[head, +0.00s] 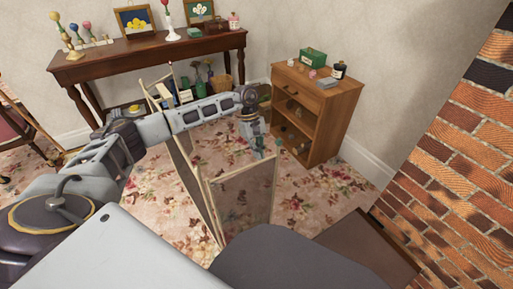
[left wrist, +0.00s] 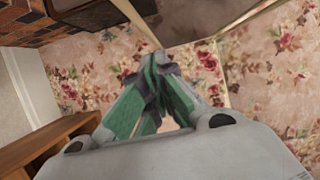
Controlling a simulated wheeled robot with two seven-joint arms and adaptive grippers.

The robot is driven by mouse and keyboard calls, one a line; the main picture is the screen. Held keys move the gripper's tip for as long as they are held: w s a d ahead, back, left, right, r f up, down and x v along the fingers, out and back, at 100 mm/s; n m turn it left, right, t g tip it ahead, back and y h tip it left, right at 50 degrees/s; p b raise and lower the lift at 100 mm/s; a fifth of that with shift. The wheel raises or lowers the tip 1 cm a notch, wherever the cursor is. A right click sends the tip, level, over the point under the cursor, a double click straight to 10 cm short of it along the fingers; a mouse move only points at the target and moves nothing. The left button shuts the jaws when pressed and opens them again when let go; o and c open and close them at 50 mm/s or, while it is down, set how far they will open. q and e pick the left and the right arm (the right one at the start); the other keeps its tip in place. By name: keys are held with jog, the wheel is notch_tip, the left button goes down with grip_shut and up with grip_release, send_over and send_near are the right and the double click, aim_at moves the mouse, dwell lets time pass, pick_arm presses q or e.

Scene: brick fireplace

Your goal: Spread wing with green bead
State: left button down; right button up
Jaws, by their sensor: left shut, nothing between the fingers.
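A folding screen with pale wooden frames and sheer panels stands on the floral carpet. Its near wing (head: 243,196) angles to the right, and a darker panel (head: 187,172) runs back to the left. I cannot make out a green bead on any wing. My left gripper (head: 266,150) is above and behind the near wing's top edge, close to its right part. In the left wrist view the gripper (left wrist: 157,65) has its green-sided fingers converging, shut and empty. A screen panel (left wrist: 190,20) with a pale frame lies just beyond the fingertips; I cannot tell whether they touch.
A wooden shelf cabinet (head: 318,108) with small items stands behind, right of the gripper. A dark side table (head: 140,55) with ornaments is along the back wall. The brick fireplace (head: 455,150) rises at right. Open carpet (head: 315,205) lies between the screen and the fireplace.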

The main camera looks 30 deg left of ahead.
aim_at(266, 167)
notch_tip(266, 167, down, 2)
jog(key=shift+a+f+b, duration=0.1)
jog(key=shift+a+b, duration=0.05)
jog(key=shift+b, duration=0.35)
jog(key=shift+w+f+t+b, duration=0.1)
jog(key=shift+f+t+b, duration=0.15)
jog(key=shift+t+b, duration=0.1)
jog(key=shift+a+f, duration=0.1)
pick_arm(q)
jog(key=d+f, duration=0.1)
jog(key=s+d+f, duration=0.1)
jog(key=d, duration=0.1)
jog(key=s+d+f, duration=0.1)
jog(key=shift+s+d+f, duration=0.15)
jog(key=shift+s+d, duration=0.1)
jog(key=shift+d, duration=0.1)
pick_arm(e)
jog(key=shift+y, duration=0.3)
pick_arm(q)
jog(key=shift+d, duration=0.1)
